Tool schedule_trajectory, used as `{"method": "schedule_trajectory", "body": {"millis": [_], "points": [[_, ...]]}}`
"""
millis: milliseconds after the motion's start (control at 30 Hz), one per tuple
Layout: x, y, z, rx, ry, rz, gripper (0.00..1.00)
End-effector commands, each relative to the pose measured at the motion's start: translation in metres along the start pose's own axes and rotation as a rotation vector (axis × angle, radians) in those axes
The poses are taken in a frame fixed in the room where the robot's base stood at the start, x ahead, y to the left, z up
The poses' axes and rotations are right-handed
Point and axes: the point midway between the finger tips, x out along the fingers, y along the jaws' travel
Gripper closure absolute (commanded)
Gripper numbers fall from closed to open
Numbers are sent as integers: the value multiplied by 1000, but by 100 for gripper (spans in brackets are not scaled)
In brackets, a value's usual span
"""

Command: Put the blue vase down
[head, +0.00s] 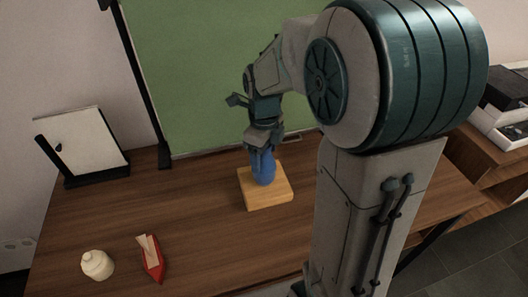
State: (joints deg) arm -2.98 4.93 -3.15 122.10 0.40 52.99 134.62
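The blue vase (264,170) is upright over a light wooden block (266,197) on the brown table. Its lower end appears to meet the block's top, but I cannot tell whether it touches. My gripper (263,148) points down at the vase's upper part, with its fingers around it. It appears shut on the vase. The fingers hide the vase's top.
The table (190,217) has free room left of the block. A white jar (97,264) and a red item (152,262) are at the front left. A framed white panel (85,145) stands at the back left, and a green board (205,75) stands behind.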

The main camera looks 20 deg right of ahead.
Motion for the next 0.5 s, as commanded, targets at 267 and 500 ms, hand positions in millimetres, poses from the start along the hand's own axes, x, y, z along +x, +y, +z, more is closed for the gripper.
{"method": "schedule_trajectory", "body": {"millis": [267, 500], "points": [[-24, -1, 1, 0, -4, -4, 32], [-77, -1, 1, 0, -4, -4, 32]]}}
